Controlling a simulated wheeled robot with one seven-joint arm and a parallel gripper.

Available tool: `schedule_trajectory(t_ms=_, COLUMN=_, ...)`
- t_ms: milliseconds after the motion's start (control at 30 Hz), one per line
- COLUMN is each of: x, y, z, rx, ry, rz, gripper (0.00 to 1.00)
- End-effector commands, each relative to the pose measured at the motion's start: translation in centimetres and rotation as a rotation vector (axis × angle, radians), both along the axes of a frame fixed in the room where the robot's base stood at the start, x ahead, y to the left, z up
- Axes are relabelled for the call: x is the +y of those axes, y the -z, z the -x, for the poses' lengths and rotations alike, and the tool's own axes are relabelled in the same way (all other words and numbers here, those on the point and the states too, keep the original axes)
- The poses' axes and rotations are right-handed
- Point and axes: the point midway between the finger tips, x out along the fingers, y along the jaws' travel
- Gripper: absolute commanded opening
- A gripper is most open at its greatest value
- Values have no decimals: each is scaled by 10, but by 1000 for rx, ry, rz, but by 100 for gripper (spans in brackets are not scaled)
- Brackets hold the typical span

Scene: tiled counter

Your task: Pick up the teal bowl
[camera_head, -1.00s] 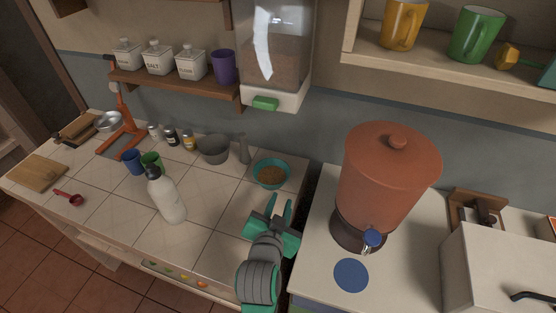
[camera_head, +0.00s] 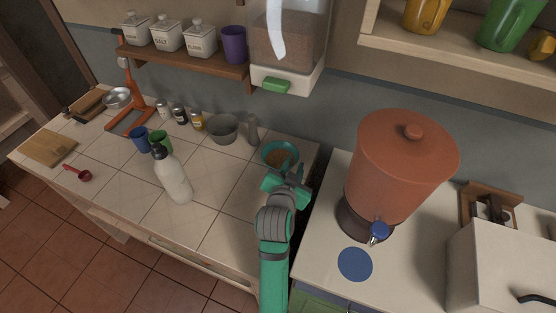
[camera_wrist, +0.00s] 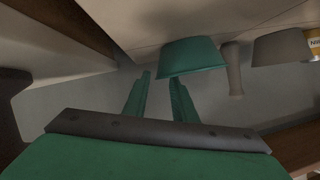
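The teal bowl (camera_head: 267,150) sits near the back right of the tiled counter, with brown contents inside. My gripper (camera_head: 287,175) is at its front side in the head view and covers part of its near rim. In the wrist view the teal bowl (camera_wrist: 195,57) appears just beyond the fingertips, a little to the right. My gripper (camera_wrist: 160,78) is open there, with its two teal fingers apart and nothing seen between them. Whether a finger touches the bowl cannot be told.
A grey bowl (camera_head: 222,128) and a grey pepper-mill-like object (camera_head: 252,130) stand left of the teal bowl. A white bottle (camera_head: 173,178) stands further left. A large terracotta dispenser (camera_head: 400,170) stands on the right counter, past a gap. A cereal dispenser (camera_head: 288,45) hangs above.

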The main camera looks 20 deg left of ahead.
Motion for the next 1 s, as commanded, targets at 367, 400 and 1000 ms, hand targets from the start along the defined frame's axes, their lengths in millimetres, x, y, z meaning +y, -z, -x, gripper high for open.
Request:
schedule_trajectory(t_ms=367, x=4, y=7, z=-17, rx=0, ry=-4, rz=-1, gripper=25)
schedule_trajectory(t_ms=400, x=5, y=7, z=-17, rx=0, ry=-5, rz=0, gripper=25)
schedule_trajectory(t_ms=1000, x=4, y=6, z=-16, rx=3, ry=-4, rz=1, gripper=0)
